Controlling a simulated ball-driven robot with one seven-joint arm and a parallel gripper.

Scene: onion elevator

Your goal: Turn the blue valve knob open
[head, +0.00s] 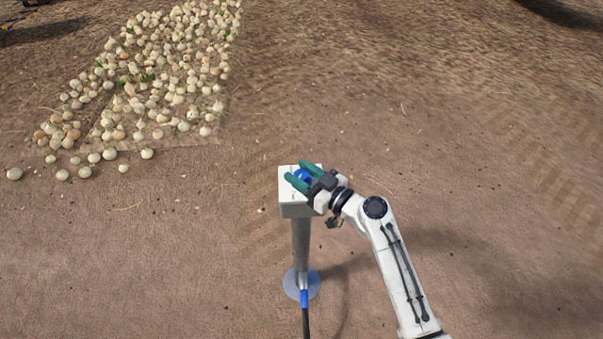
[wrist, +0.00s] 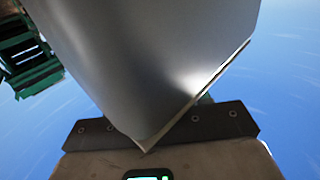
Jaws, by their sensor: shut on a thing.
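The blue valve knob (head: 302,175) sits on top of a white-grey box (head: 297,209) on a grey post. My gripper (head: 297,172) has two teal fingers, one on each side of the knob, and is shut on it. The fingers reach in from the right over the box top and hide part of the knob. The knob cannot be made out in the wrist view. There, a large smooth grey surface fills the middle, and I cannot tell what it belongs to.
The post (head: 300,242) stands on a round base plate (head: 301,284), with a blue fitting and dark hose running down from it. Many pale onions (head: 165,75) lie at the upper left. A green structure (wrist: 28,55) shows in the wrist view.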

